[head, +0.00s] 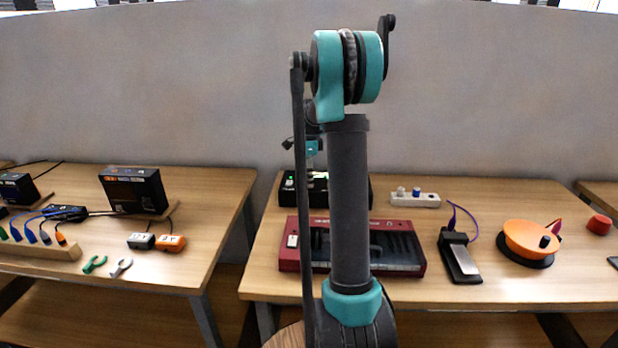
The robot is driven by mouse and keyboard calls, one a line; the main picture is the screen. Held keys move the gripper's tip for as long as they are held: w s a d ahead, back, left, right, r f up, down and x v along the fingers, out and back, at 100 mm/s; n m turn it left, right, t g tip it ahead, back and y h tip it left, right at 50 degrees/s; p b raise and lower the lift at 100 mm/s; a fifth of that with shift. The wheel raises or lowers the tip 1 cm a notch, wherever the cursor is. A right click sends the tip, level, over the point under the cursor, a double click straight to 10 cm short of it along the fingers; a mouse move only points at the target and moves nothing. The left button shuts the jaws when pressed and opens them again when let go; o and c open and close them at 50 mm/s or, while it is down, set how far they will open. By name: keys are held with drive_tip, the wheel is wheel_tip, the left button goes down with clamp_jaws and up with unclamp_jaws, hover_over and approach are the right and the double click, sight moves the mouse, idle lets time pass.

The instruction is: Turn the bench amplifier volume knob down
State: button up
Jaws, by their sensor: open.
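A black box with a small green light, which looks like the bench amplifier (287,195), stands at the back left of the middle table. My arm covers its middle, and I cannot make out its volume knob. My gripper (314,158) is partly in view behind my arm, above the black box. Its jaws are open, but the fingertips are mostly hidden. I cannot tell whether they touch the box.
A red keyboard (410,264) lies in front of the box. A white strip with knobs (415,199), a black pedal (458,258) and an orange disc (530,238) are to the right. The left table (200,220) holds black boxes and cables. A gap separates the tables.

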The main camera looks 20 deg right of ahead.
clamp_jaws()
